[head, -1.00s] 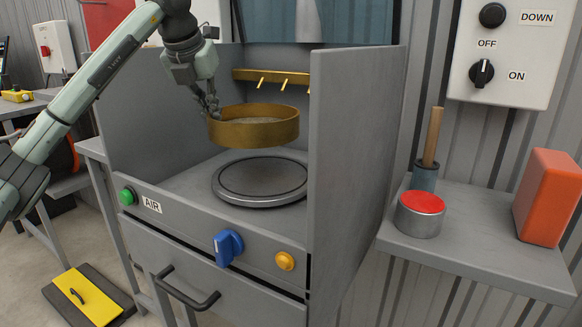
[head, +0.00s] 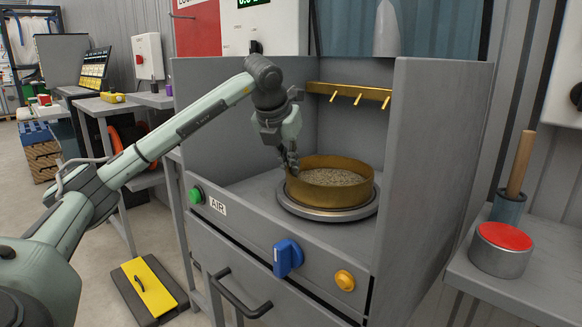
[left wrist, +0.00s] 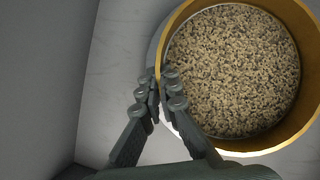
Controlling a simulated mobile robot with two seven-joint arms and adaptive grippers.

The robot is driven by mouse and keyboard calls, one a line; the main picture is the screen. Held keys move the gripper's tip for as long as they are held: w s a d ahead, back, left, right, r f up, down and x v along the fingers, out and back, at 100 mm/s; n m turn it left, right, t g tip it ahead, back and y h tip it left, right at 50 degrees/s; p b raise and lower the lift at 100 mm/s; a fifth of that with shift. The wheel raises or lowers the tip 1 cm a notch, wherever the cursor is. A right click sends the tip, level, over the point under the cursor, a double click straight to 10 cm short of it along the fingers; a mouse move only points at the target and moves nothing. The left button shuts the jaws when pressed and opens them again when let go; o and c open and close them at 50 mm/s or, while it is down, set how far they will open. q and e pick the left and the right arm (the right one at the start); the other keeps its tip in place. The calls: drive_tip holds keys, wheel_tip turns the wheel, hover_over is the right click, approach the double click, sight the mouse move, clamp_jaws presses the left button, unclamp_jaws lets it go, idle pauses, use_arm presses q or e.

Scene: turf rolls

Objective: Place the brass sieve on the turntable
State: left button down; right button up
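The brass sieve (head: 335,199) is a round, upright pan with grainy, speckled brown material inside. It appears to rest on the grey round turntable (head: 298,210) in the open-fronted booth, roughly centred, with the turntable's edge showing around it. My left gripper (head: 291,166) is at the sieve's left rim, pointing down. In the left wrist view, its fingers (left wrist: 161,92) lie on either side of the sieve's wall (left wrist: 292,130) and look closed on it. The exact contact is partly hidden by the fingers. My right gripper is not in view.
Grey booth side panels (head: 432,150) stand left and right of the turntable. A brass rail with pegs (head: 348,92) is on the back wall. The front panel has a green button (head: 195,195), blue knob (head: 288,258) and yellow button (head: 345,280). A red-topped tin (head: 501,250) stands right.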

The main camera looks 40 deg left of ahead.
use_arm(q)
drive_tip(key=c, duration=1.7)
unclamp_jaws()
drive_tip(key=shift+r, duration=0.1)
drive_tip(key=shift+s+d+r, duration=0.1)
drive_tip(key=shift+s+r, duration=0.1)
drive_tip(key=shift+r, duration=0.15)
drive_tip(key=p+v, duration=0.1)
drive_tip(key=v, duration=0.8)
drive_tip(key=shift+s+d+r, duration=0.1)
drive_tip(key=shift+r, duration=0.15)
drive_tip(key=shift+v, duration=0.8)
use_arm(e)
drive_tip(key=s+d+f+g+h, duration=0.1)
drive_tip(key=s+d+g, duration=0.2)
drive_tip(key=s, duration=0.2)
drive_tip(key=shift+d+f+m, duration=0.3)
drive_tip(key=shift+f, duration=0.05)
use_arm(q)
drive_tip(key=shift+f, duration=0.1)
